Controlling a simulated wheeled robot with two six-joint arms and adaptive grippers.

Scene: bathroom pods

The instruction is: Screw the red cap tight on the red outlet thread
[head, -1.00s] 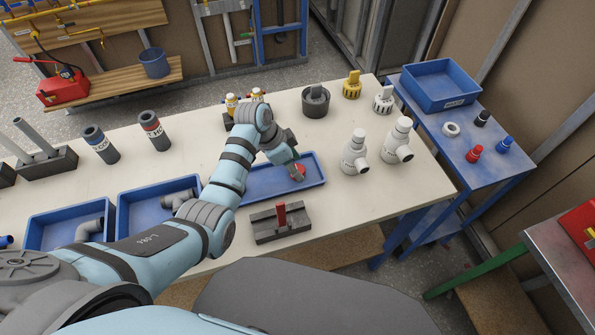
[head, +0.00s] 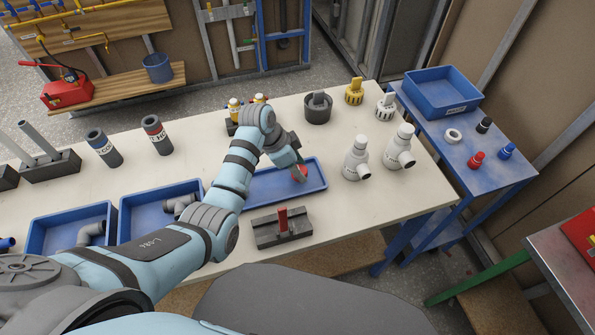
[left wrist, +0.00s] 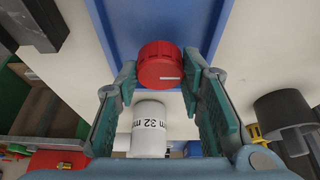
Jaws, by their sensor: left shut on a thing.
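The red cap (head: 302,173) is at the blue tray (head: 259,192) in the middle of the table, partly hidden by my left gripper (head: 298,170). In the left wrist view the red cap (left wrist: 160,67) sits between the fingertips of my left gripper (left wrist: 160,76), which is shut on it. The blue tray floor shows behind it. Whether the cap still touches the tray cannot be told. A white cylinder (left wrist: 150,128) marked "32 mm" shows below the cap. Two white fittings with side outlets (head: 356,160) (head: 400,150) stand right of the tray. No red thread can be made out. My right gripper is out of view.
A dark block with a red upright piece (head: 283,219) stands in front of the tray. A dark round pot (head: 317,108) and yellow and white fittings stand behind. A blue side table (head: 470,180) holds small caps and a bin (head: 442,87).

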